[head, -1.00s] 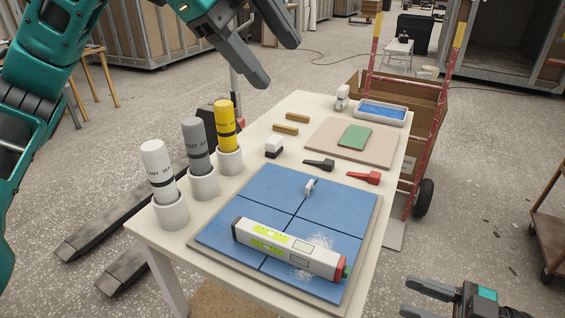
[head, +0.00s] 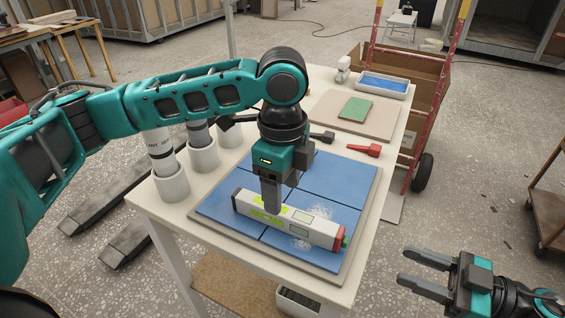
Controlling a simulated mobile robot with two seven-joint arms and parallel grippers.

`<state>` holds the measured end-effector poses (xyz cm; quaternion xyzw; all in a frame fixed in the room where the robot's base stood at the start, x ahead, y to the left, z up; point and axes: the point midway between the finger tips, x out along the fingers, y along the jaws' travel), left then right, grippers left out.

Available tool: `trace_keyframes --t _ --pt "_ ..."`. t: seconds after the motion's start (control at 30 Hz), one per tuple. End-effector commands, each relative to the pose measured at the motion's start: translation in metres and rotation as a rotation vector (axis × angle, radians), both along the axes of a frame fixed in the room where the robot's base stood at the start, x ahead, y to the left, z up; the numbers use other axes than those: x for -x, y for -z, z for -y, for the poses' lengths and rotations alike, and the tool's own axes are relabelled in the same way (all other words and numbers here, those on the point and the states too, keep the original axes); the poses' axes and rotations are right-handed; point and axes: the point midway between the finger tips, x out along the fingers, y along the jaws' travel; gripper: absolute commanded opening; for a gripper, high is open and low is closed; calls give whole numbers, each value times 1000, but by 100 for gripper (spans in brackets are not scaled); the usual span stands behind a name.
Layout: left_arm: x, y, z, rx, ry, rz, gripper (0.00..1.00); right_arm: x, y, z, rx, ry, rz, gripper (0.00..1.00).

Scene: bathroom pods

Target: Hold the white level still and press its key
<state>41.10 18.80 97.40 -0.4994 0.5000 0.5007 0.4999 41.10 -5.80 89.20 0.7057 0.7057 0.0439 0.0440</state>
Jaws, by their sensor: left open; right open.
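The white level (head: 318,232) lies on the blue tiled board (head: 345,180) near its front edge, with green markings and a red end cap with a green piece (head: 343,238) at its right end. I cannot tell which part is the key. My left gripper (head: 272,208) points down over the left half of the level, its fingers at the level's top or just behind it; contact is not clear. It is open, though the fingers overlap in this view. My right gripper (head: 425,272) is open and empty, off the table at the lower right, fingers pointing left.
White holders (head: 171,185) with tubes stand on the left of the table, partly behind my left arm. A red tool (head: 364,150), a beige board with a green pad (head: 355,109) and a blue-filled tray (head: 382,86) lie behind. A hand truck (head: 432,110) stands to the right.

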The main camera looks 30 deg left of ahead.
Motion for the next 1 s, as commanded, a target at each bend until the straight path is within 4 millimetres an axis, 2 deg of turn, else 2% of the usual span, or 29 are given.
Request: trace_keyframes --t 0.03,0.2,0.4,0.8,1.0 --pt "1 11 0 0 -1 -4 62 0 0 0 0 0 0 43" --pt "0 41 0 0 -1 -2 62 0 0 0 0 0 0 43" --pt "0 63 0 1 0 -1 62 0 0 0 0 0 0 43" --pt "0 69 0 1 0 1 62 0 0 0 0 0 0 43" --pt "0 69 0 1 0 1 43 0 0 0 0 0 0 43"
